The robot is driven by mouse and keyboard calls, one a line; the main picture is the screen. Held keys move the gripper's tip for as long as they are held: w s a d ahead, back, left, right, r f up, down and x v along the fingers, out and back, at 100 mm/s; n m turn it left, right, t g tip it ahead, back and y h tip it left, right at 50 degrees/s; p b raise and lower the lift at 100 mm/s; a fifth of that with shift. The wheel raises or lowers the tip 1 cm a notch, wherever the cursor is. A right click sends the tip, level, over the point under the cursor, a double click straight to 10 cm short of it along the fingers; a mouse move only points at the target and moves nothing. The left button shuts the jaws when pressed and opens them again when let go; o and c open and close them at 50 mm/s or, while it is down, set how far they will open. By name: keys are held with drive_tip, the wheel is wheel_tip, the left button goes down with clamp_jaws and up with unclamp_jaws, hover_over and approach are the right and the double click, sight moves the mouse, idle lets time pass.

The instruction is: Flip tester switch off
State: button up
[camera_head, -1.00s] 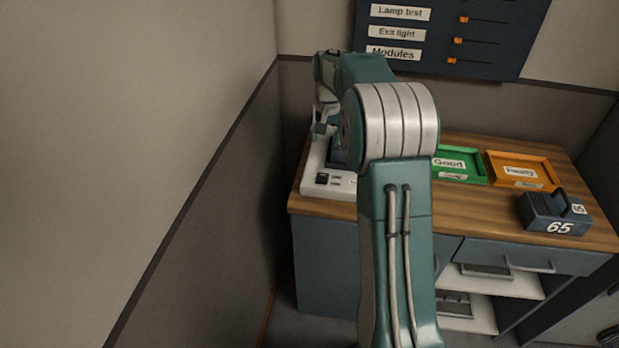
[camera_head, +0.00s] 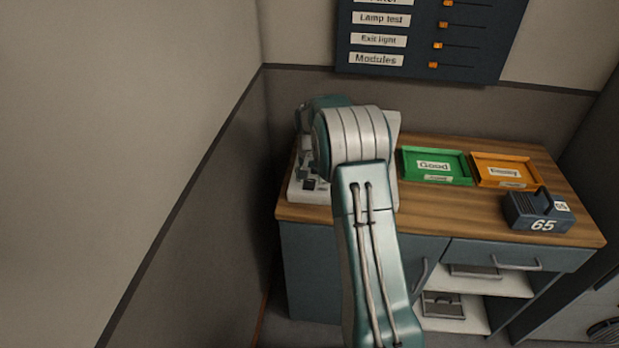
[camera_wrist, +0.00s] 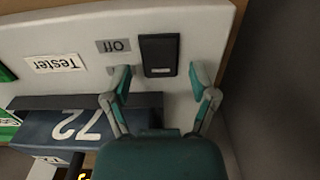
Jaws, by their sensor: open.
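The white tester (camera_wrist: 75,27) fills much of the wrist view, with a "Tester" label (camera_wrist: 54,64) that appears upside down. In the head view the tester (camera_head: 312,196) is at the bench's left end, largely hidden by my arm.
A dark module marked 72 (camera_wrist: 45,128) is at the tester, near my left finger in the wrist view. The green "Good" tray (camera_head: 436,181), orange tray (camera_head: 507,185) and module 65 (camera_head: 538,212) are right on the wooden bench (camera_head: 440,222). A wall stands close left.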

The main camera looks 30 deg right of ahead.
drive_tip(key=shift+f, duration=0.1)
clamp_jaws()
drive_tip(key=shift+a, duration=0.1)
drive_tip(key=shift+s+a+t+h, duration=0.15)
drive_tip(key=shift+s+t+h, duration=0.15)
drive_tip(key=shift+t+h, duration=0.7)
